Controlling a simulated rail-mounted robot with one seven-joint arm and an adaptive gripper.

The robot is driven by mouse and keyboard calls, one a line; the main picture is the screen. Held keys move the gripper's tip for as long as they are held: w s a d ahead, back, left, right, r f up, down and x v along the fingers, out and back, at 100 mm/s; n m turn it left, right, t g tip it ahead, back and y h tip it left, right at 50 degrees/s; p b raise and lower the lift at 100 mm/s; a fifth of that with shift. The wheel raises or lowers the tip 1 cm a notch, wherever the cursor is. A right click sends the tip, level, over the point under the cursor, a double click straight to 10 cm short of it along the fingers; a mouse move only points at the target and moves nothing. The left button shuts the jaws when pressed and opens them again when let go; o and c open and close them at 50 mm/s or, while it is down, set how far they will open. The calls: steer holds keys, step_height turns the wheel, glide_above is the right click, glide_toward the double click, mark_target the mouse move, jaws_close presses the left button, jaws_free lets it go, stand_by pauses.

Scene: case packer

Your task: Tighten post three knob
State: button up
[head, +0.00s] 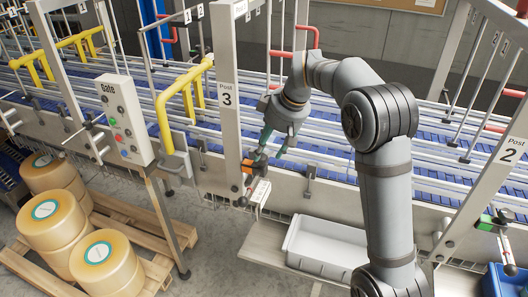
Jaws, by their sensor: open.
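Post 3 (226,100) is an upright pale post labelled "Post 3", left of the middle in the head view. A small dark knob or clamp part (258,160) sits low beside it, with orange-red and black bits below. My gripper (271,148) points down just right of the post, close to this dark part. Its greenish fingers are open, and I cannot tell whether they touch or surround the part. The fingers and the small parts overlap, so the knob's exact shape and its fit on the post are unclear.
A blue conveyor (330,170) with metal rails runs behind the post. Yellow bent bars (182,95) and a "Gate" control box (122,118) stand left. A grey tray (325,248) lies below my arm. Post 2 (497,165) is at right. Large tan rolls (105,262) sit on a pallet.

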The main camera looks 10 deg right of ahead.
mark_target(263, 157)
steer(key=shift+p+x, duration=0.35)
steer(key=shift+x, duration=1.45)
steer(key=shift+a, duration=0.1)
steer(key=shift+c, duration=0.7)
steer(key=shift+r, duration=0.1)
steer(key=c, duration=1)
steer(key=shift+o, duration=0.2)
